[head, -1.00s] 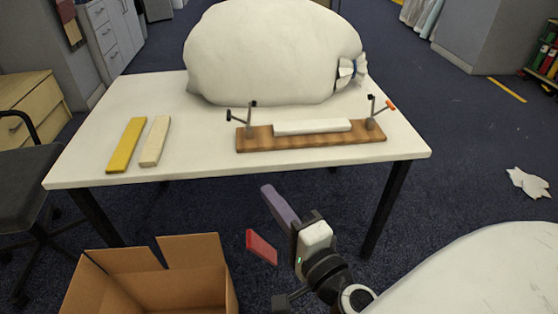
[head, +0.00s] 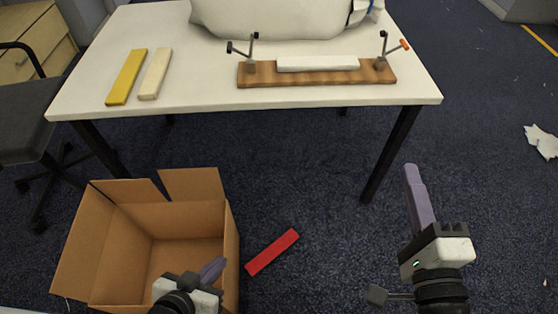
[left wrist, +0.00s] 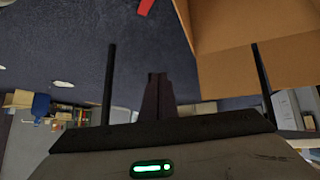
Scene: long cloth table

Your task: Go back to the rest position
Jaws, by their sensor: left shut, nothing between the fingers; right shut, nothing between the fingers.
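My left gripper (head: 214,268) is shut and empty, low over the front right of the open cardboard box (head: 187,222). Its closed fingers also show in the left wrist view (left wrist: 157,90), with the box wall (left wrist: 245,70) to their right. My right gripper (head: 412,178) is shut and empty, pointing up in front of the table's right leg, apart from everything.
The white table (head: 200,115) holds a yellow bar (head: 127,77), a cream bar (head: 155,74), a wooden fixture (head: 320,77) with a white bar (head: 318,63), and a large white sack (head: 275,20). A red bar (head: 272,252) lies on the floor right of the box.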

